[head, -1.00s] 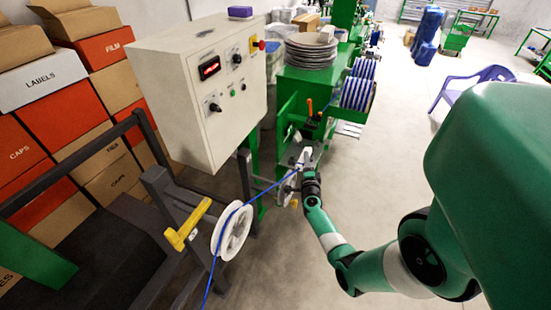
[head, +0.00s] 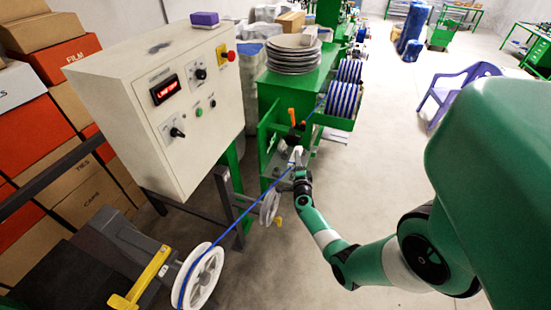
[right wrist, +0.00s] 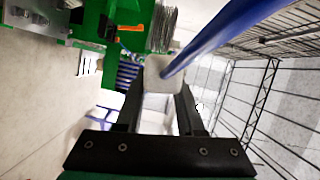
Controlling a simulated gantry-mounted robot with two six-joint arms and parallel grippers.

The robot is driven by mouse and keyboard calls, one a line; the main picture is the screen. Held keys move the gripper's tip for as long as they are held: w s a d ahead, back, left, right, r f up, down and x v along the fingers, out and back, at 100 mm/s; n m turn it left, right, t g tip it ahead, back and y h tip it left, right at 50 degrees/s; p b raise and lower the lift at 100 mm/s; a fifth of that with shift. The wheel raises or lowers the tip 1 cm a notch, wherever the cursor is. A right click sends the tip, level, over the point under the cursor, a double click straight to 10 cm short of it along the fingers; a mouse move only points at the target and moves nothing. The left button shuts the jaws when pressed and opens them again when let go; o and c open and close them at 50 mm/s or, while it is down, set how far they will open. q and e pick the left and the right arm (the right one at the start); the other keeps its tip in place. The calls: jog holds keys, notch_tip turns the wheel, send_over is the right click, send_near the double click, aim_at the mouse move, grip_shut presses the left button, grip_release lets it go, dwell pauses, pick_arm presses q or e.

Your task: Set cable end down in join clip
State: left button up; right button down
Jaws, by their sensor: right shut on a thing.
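The blue cable (head: 243,213) runs from the lower left, over a large white wheel, up to my right gripper (head: 298,168). In the right wrist view the cable (right wrist: 215,38) slants down from the upper right to a white block (right wrist: 161,76) between the tips of my right gripper (right wrist: 161,92). My right gripper is shut on this cable end and holds it beside the green machine (head: 283,103). I cannot make out the join clip for certain. My left gripper is not in view.
A cream control box (head: 160,105) stands left of the cable. The large white wheel (head: 200,279) is at the lower left, with a yellow handle (head: 145,277) beside it. A smaller white wheel (head: 269,207) is below the gripper. Open floor lies at the right.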

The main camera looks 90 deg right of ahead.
jog(key=shift+a, duration=0.2)
jog(key=shift+w+d, duration=0.15)
jog(key=shift+w, duration=0.4)
jog(key=shift+w+d, duration=0.15)
jog(key=shift+w, duration=0.35)
jog(key=shift+s+d+f+b, duration=0.1)
jog(key=shift+d+f+b, duration=0.05)
jog(key=shift+f+b, duration=0.3)
jog(key=s+d+f+b, duration=0.2)
jog(key=d+f+b, duration=0.5)
jog(key=b, duration=0.5)
jog(key=s+d+f+b, duration=0.3)
jog(key=d+f+b, duration=0.5)
jog(key=b, duration=0.4)
jog(key=shift+d+b, duration=0.3)
jog(key=shift+d, duration=0.35)
